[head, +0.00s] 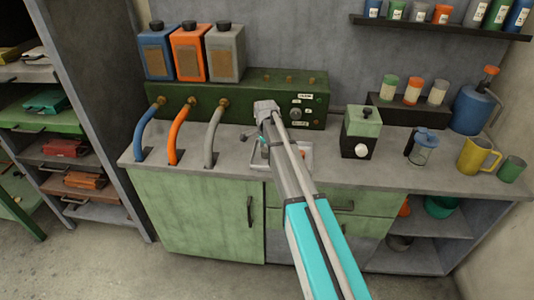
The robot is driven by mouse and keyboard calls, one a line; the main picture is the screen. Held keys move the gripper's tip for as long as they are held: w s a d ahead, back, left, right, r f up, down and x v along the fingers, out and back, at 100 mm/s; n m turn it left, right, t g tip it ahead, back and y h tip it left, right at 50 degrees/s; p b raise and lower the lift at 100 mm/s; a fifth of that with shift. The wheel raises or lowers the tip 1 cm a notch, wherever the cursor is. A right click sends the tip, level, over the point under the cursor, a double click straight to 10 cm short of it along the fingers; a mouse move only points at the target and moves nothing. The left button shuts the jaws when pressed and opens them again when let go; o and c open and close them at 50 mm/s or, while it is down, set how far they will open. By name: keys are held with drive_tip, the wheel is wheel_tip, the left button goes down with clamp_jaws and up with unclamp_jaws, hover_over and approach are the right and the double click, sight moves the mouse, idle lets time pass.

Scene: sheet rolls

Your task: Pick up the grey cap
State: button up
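I cannot make out for certain which thing is the grey cap. A grey canister (225,54) with a dark cap (224,26) stands on the green machine (250,92), right of a blue and an orange canister. A small pale grey jar (437,93) stands on the dark block at the right. A light tray (303,157) lies on the counter, mostly hidden behind my arm. My gripper (262,143) seems to hang at the wrist end, above the counter in front of the machine. It is small and partly hidden, so its fingers and any contents are unclear.
Blue, orange and grey hoses (212,135) run from the machine to the counter on the left. A green-topped grinder-like box (361,130), a glass press (422,148), a yellow mug (477,157) and a blue jug (473,108) stand on the right. Open shelving is far left.

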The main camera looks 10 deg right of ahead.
drive_tip(key=c, duration=1)
drive_tip(key=shift+r, duration=0.1)
drive_tip(key=shift+r+p, duration=0.95)
drive_tip(key=shift+p, duration=0.15)
drive_tip(key=s+r+p, duration=1)
drive_tip(key=s+r, duration=0.1)
drive_tip(key=s, duration=0.3)
drive_tip(key=shift+a+p, duration=0.3)
drive_tip(key=shift+p, duration=0.1)
